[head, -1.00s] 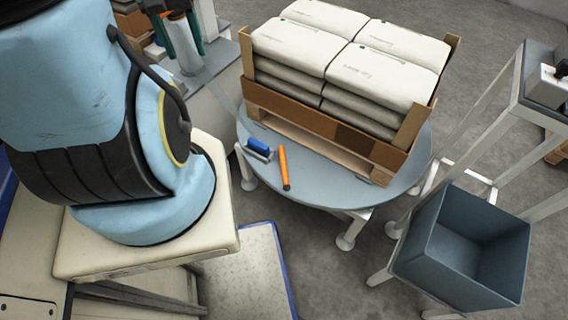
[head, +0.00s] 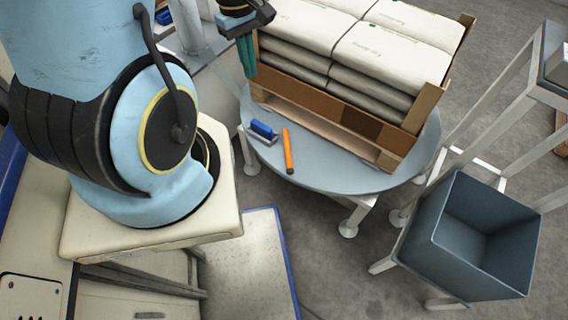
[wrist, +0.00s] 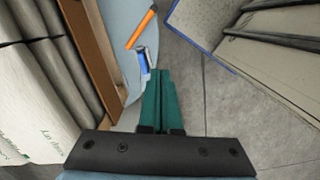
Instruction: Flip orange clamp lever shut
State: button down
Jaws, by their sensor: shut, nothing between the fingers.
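The orange clamp lever (head: 288,151) is a slim bar standing out over the front part of the round grey table (head: 335,180). It also shows at the top of the wrist view (wrist: 142,29). A blue part (head: 262,129) in a grey bracket sits just left of the lever, and it shows in the wrist view (wrist: 142,62) too. My gripper (head: 247,67) has green fingers, closed together and empty. It hangs beside the left side of the loaded crate, above and behind the blue part. In the wrist view the fingers (wrist: 160,75) point towards the blue part, apart from the lever.
A wooden crate (head: 330,135) stacked with white bags stands on the round table, close to my gripper. A grey bin (head: 440,262) and a white frame (head: 535,90) stand at right. The table's front rim around the lever is clear.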

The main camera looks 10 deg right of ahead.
jog(key=s+d+f+n+y+b, duration=0.1)
jog(key=s+d+f+n, duration=0.15)
jog(key=f, duration=0.35)
jog(key=s+d+f+n+y+b, duration=0.1)
jog(key=d+f+n, duration=0.15)
jog(key=f, duration=0.35)
jog(key=n+y+b, duration=0.2)
jog(key=n+b, duration=0.1)
jog(key=n, duration=0.3)
send_over(288, 153)
jog(key=s+a, duration=0.3)
jog(key=s, duration=0.1)
notch_tip(288, 153, down, 10)
jog(key=f, duration=0.1)
jog(key=shift+f+n+t, duration=0.3)
jog(key=shift+f+t, duration=0.15)
jog(key=shift+t, duration=0.15)
jog(key=b+x, duration=0.5)
jog(key=x, duration=0.5)
jog(key=shift+s+d+r+p, duration=0.1)
jog(key=shift+s+d+p, duration=0.1)
jog(key=shift+d+p, duration=1.35)
jog(key=shift+d, duration=0.3)
